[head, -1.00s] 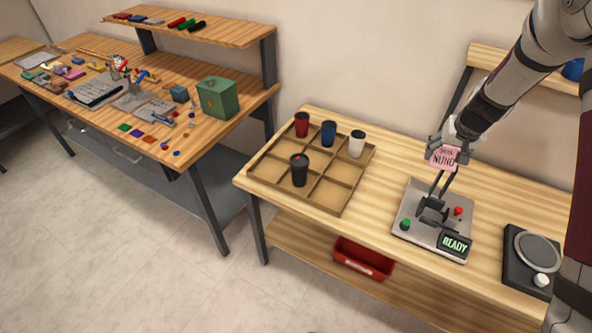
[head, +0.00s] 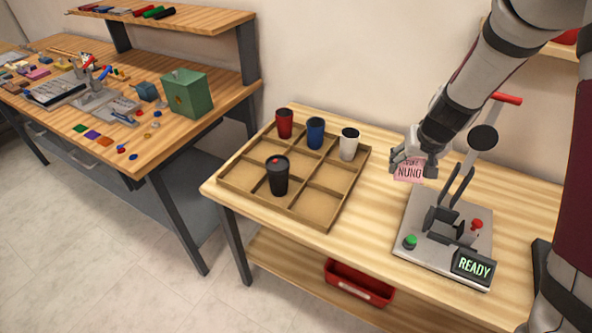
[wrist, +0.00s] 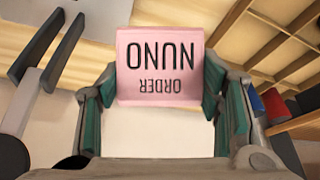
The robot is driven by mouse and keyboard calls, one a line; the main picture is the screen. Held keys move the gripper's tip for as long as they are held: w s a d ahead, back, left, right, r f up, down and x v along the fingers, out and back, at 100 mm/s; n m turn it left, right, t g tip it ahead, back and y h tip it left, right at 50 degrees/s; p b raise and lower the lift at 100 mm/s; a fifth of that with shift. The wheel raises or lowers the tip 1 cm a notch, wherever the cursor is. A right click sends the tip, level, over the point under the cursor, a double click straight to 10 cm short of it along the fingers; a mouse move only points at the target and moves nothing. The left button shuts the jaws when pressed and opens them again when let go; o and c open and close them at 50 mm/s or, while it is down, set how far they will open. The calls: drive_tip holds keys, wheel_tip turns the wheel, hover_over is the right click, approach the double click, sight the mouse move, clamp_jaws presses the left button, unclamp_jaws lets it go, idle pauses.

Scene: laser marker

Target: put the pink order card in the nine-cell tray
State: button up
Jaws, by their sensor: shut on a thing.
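The pink order card (head: 408,171), printed "ORDER NUNO", is held in my gripper (head: 414,164) above the table, left of the marking machine. In the wrist view the card (wrist: 160,66) shows between the two fingers of my gripper (wrist: 160,95), its print upside down. The nine-cell tray (head: 301,217) is a wooden grid to the left on the same table. A red cup (head: 284,123), a blue cup (head: 315,133) and a white cup (head: 349,145) stand in its back row. A black lidded cup (head: 278,178) stands in a cell nearer the front.
The marking machine (head: 416,256) with a READY display (head: 474,266) and a red-handled lever (head: 507,99) stands right of the tray. A red bin (head: 360,284) is on the lower shelf. A cluttered bench with a green box (head: 188,95) is at left. Several front tray cells are empty.

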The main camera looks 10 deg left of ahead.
wheel_tip(320, 180, down, 6)
drive_tip(key=a+b, duration=0.1)
drive_tip(key=b, duration=0.4)
drive_tip(key=s+a+f+n+y+b, duration=0.1)
drive_tip(key=s+a+n+b, duration=0.1)
drive_tip(key=s+a, duration=0.1)
drive_tip(key=s+a+f+n+y+b, duration=0.1)
drive_tip(key=s+a+n+b, duration=0.1)
drive_tip(key=a, duration=0.3)
drive_tip(key=s+a+f+n+g+y+b, duration=0.1)
drive_tip(key=s+a+f+n+b, duration=0.1)
drive_tip(key=s+a+n, duration=0.2)
drive_tip(key=shift+s+a, duration=0.45)
drive_tip(key=shift+a, duration=0.05)
drive_tip(key=s+a+n+g+y+b, duration=0.1)
drive_tip(key=s+a+n+g, duration=0.1)
drive_tip(key=s+a+n, duration=0.45)
drive_tip(key=p, duration=0.2)
hover_over(309, 204)
drive_tip(key=d, duration=0.1)
drive_tip(key=shift+s+d+f+m, duration=0.1)
drive_tip(key=shift+s+f+m, duration=0.1)
drive_tip(key=shift+f, duration=0.2)
drive_tip(key=shift+s+d+f+m, duration=0.1)
drive_tip(key=shift+s+f, duration=0.05)
drive_tip(key=shift+f, duration=0.2)
drive_tip(key=shift+w+f, duration=0.1)
drive_tip(key=shift+f, duration=1.65)
drive_tip(key=shift+f+b, duration=0.2)
drive_tip(key=shift+b, duration=0.15)
